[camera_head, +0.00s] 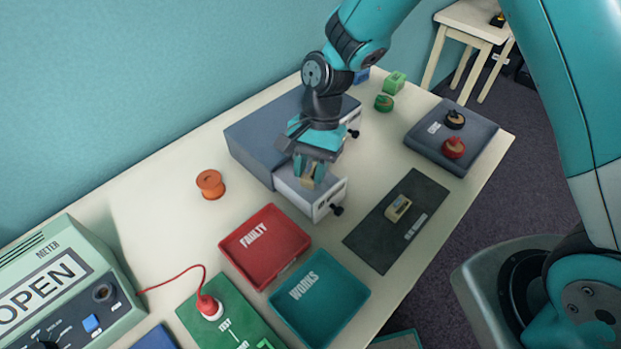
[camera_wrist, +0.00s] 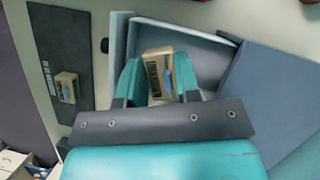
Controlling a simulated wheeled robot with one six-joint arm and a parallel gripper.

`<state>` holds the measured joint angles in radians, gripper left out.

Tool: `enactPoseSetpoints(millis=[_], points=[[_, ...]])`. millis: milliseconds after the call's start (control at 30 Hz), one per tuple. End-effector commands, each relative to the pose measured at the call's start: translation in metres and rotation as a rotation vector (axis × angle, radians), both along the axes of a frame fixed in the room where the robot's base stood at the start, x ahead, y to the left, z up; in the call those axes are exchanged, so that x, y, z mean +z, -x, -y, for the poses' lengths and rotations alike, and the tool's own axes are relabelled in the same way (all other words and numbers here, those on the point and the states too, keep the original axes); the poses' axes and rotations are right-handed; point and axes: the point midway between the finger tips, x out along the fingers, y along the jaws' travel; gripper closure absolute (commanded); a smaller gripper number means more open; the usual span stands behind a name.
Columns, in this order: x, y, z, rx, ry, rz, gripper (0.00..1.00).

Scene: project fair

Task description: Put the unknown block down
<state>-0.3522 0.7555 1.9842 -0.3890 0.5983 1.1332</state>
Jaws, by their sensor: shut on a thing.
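My gripper (camera_head: 312,172) is shut on a beige block (camera_head: 309,180) with a blue patch and dark stripes. The block also shows in the wrist view (camera_wrist: 157,72), between the teal fingers (camera_wrist: 158,82). It is over or inside an open drawer (camera_head: 327,202) of the blue-grey cabinet (camera_head: 252,137). I cannot tell whether it touches the drawer floor. A similar beige block (camera_head: 398,208) lies on the dark grey mat (camera_head: 378,240), right of the drawer.
A red FAULTY tray (camera_head: 288,268) and a teal WORKS tray (camera_head: 357,293) stand in front. The green meter (camera_head: 75,260) reads OPEN. An orange spool (camera_head: 210,184) lies left of the drawer. A grey pad (camera_head: 420,145) holds two knobbed pieces.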

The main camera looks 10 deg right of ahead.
Motion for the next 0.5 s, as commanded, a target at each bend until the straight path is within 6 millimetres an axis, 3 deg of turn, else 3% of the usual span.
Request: enactPoseSetpoints(millis=[333,500], points=[[-0.04,0.001,-0.001,0.003,0.0,-0.001,1.0],[-0.045,0.0,-0.001,0.002,-0.001,0.002,1.0]])
